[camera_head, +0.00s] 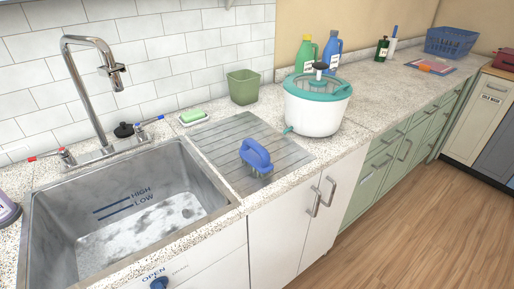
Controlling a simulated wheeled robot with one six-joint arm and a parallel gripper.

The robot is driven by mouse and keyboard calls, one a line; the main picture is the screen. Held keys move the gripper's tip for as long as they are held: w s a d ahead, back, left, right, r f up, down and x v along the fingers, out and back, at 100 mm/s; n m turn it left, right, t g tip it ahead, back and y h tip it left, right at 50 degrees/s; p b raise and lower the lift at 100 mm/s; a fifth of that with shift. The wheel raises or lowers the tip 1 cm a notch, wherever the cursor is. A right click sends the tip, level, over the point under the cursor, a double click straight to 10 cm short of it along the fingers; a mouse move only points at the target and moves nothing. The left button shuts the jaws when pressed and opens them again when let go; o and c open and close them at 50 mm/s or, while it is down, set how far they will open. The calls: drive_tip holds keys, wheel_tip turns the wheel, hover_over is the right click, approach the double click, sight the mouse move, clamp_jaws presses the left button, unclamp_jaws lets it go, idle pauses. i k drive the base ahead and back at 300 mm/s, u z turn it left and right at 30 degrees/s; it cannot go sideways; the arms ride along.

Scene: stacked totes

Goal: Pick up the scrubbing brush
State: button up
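The scrubbing brush (256,156) has a blue looped handle and a paler bristle base. It rests on the grey ridged drainboard (222,147) just right of the sink, near the counter's front edge. Nothing touches it from above. My gripper is not in view, so its state cannot be seen.
The metal sink (60,240) with a tall faucet (80,90) lies left. A white and teal salad spinner (316,105) stands right of the drainboard. A green container (243,87) and a soap dish (193,118) sit behind. The drainboard around the brush is clear.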

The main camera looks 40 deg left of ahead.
sight(253, 153)
drive_tip(key=u, duration=0.6)
drive_tip(key=i, duration=0.9)
drive_tip(key=u, duration=0.8)
